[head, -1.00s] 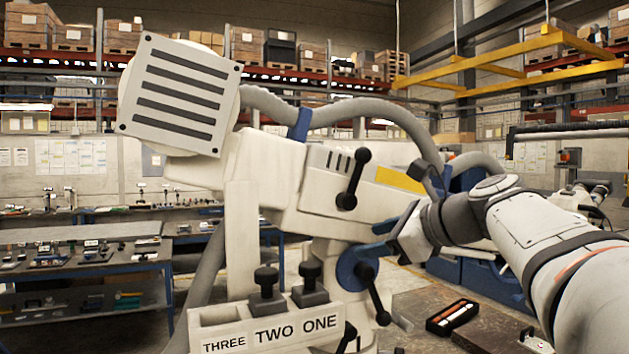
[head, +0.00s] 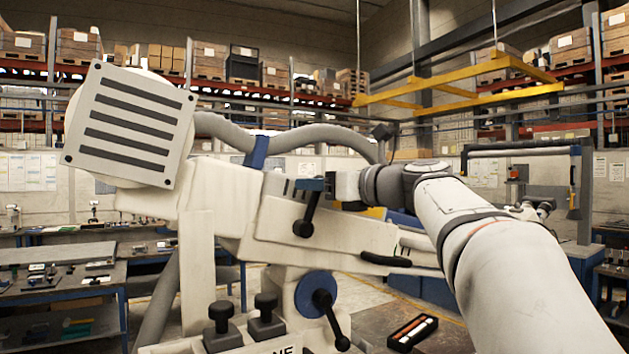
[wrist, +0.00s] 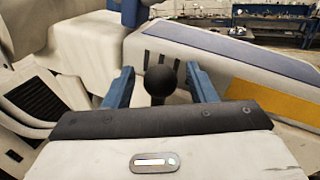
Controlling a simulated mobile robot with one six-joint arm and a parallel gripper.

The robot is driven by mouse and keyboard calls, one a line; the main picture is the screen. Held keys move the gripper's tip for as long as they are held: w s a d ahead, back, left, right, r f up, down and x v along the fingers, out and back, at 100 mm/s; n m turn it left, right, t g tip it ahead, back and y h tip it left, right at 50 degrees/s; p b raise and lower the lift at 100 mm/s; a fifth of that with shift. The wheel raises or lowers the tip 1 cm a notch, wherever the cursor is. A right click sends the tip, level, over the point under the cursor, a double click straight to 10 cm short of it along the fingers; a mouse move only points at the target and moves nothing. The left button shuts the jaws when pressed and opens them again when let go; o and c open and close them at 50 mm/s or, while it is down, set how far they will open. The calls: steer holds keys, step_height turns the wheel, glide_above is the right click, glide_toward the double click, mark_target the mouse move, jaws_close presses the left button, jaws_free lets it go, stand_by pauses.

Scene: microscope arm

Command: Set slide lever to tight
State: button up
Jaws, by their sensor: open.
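A black ball-ended lever (head: 308,210) is mounted on the side of the white microscope arm (head: 215,190), tilting up and slightly right from its round pivot. My gripper (head: 312,184) is at its upper end, and a blue finger covers the knob in the head view. In the wrist view the black knob (wrist: 160,82) stands between the two open blue fingers of my gripper (wrist: 159,76), with a visible gap on each side. A second black lever (head: 331,320) on a blue disc below points down and right. No tight marking is readable.
Two black knobs (head: 266,318) stand on the white bracket at the bottom. A dark tray (head: 412,332) with light and red items lies on the bench at lower right. A yellow stripe (wrist: 267,105) and vent slots lie close to the fingers.

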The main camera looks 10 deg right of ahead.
steer(key=shift+w, duration=0.1)
jaws_close()
stand_by(0.5)
